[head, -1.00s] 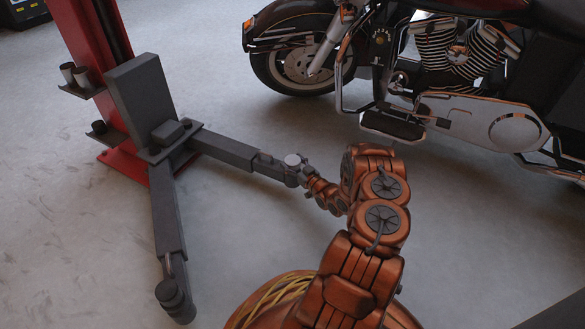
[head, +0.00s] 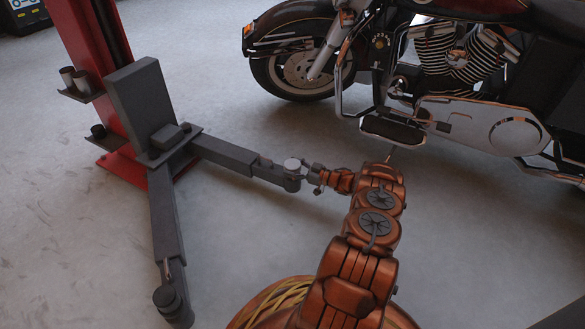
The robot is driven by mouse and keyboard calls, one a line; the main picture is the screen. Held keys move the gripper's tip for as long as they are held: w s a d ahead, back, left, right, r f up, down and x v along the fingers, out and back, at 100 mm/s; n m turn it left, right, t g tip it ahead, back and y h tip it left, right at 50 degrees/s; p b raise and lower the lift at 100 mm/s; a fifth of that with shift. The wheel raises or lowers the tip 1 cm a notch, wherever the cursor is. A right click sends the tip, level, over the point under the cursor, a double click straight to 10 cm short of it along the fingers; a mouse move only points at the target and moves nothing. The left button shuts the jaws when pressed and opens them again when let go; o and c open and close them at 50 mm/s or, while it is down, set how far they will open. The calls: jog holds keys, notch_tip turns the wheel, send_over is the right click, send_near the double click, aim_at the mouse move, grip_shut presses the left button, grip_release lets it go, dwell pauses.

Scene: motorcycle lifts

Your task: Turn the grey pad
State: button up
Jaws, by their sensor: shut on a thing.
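The grey pad (head: 292,165) is a small round light-grey disc on top of the far end of the right-hand lift arm (head: 235,156). My gripper (head: 304,171) is at the pad's right side, small in the head view, and is shut on the pad's edge. My orange wrist reaches it almost level from the right. The exact finger contact is too small to make out.
The red lift post (head: 88,75) stands at left, with a second lift arm (head: 168,225) running toward me. A motorcycle (head: 450,80) stands behind and to the right. Its footboard (head: 392,130) is close to my arm. Bare floor lies between the two lift arms.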

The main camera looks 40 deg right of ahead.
jog(key=shift+a+f+n+g+y, duration=0.1)
jog(key=shift+f+n+g+y, duration=0.1)
jog(key=shift+n+g+y, duration=0.55)
dwell(0.3)
jog(key=o, duration=1.2)
jog(key=shift+r+t+y, duration=0.1)
jog(key=shift+t+y, duration=0.15)
jog(key=shift+y, duration=0.1)
jog(key=shift+c, duration=0.2)
jog(key=v, duration=1.2)
jog(key=shift+w+r, duration=0.1)
